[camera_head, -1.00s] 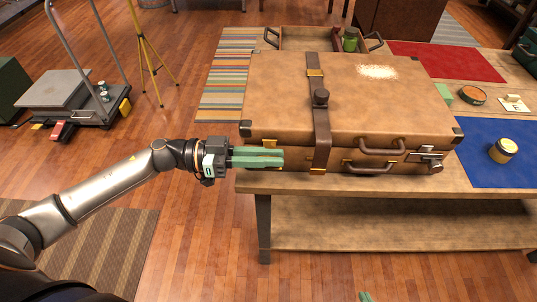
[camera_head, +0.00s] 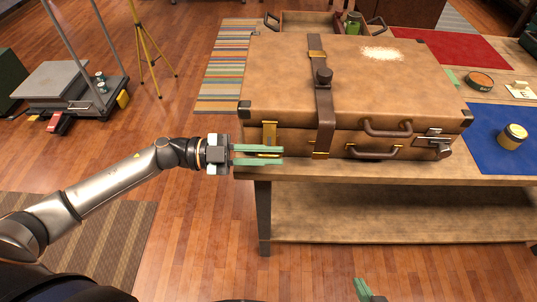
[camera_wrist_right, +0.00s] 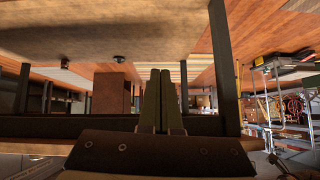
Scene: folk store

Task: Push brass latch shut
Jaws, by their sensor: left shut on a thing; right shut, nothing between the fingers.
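The large tan leather suitcase (camera_head: 285,85) lies flat on the wooden table, its lid down. A brass latch (camera_head: 269,134) shows on its front at the left end, with its plate upright. My left gripper (camera_head: 284,155) comes in from the left along the suitcase front. Its green fingers are just below the latch plate and shut on the latch's lower part, which shows as brass between them. The fingers hide some of that part. A second, metal latch (camera_head: 434,140) is at the right end. My right gripper (camera_head: 361,284) is shut and empty, low in front of the table; it also shows in the right wrist view (camera_wrist_right: 159,73).
A brown strap (camera_head: 324,100) with a dark knob crosses the suitcase. Two handles are on its front. A jar (camera_head: 512,137) stands on a blue cloth (camera_head: 480,125) to the right. The table's lower shelf (camera_head: 400,220) is bare. Floor in front is clear.

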